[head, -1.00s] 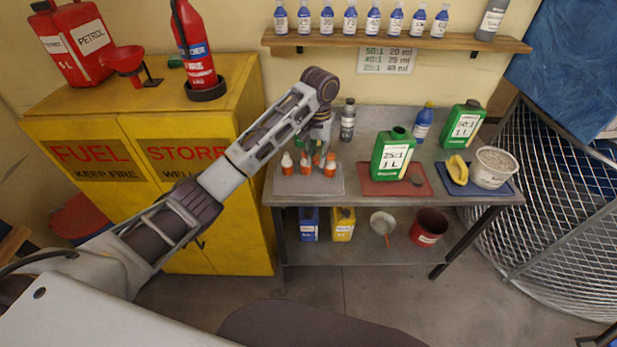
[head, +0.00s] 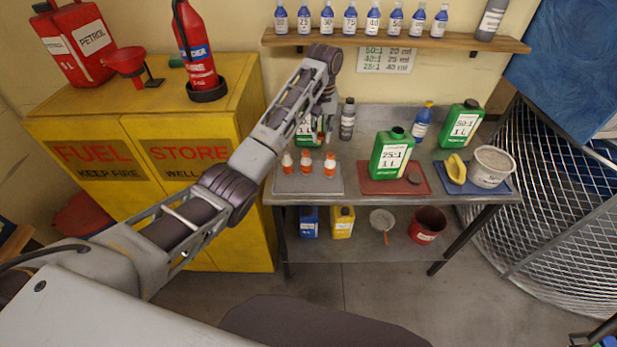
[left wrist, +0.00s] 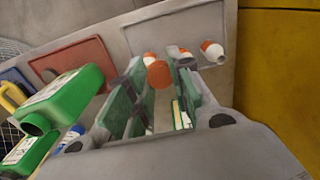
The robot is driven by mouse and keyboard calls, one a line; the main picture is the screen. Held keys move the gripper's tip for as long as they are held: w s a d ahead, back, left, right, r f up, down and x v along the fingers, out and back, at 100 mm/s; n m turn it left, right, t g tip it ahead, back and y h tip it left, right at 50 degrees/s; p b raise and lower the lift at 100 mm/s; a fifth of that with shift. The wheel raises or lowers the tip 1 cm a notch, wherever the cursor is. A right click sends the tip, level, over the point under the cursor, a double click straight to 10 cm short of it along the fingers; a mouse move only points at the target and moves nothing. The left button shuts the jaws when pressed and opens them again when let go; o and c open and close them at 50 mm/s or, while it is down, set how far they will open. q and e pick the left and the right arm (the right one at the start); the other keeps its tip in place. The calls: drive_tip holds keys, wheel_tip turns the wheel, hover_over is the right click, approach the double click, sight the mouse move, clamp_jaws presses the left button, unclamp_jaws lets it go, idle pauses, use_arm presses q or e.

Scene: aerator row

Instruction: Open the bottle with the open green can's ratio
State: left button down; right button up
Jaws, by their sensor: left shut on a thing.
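My left gripper (head: 324,110) is above the back of the grey mat (head: 335,182). In the left wrist view my left gripper (left wrist: 157,72) is shut on a round orange cap (left wrist: 159,74). Three small white-and-orange bottles (head: 306,165) stand on the mat below; which one is uncapped I cannot tell. The open green can (head: 391,155), labelled 25:1 1 L, stands on a red mat (head: 375,188) with a dark cap (head: 414,178) beside it. Its dark open mouth shows in the left wrist view (left wrist: 36,124). Only a dark and green edge, perhaps my right gripper, shows at bottom right.
Another green can (head: 305,131) is partly hidden behind my gripper. A 50:1 can (head: 464,124), a yellow object (head: 456,169) and a grey tub (head: 492,167) stand at right. A ratio chart (head: 387,60) hangs below a shelf (head: 400,42) of bottles.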

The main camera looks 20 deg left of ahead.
use_arm(q)
drive_tip(key=a+f+n, duration=0.1)
drive_tip(key=a+f, duration=0.3)
drive_tip(key=a, duration=0.3)
drive_tip(key=shift+s+f, duration=0.15)
drive_tip(key=shift+s, duration=0.3)
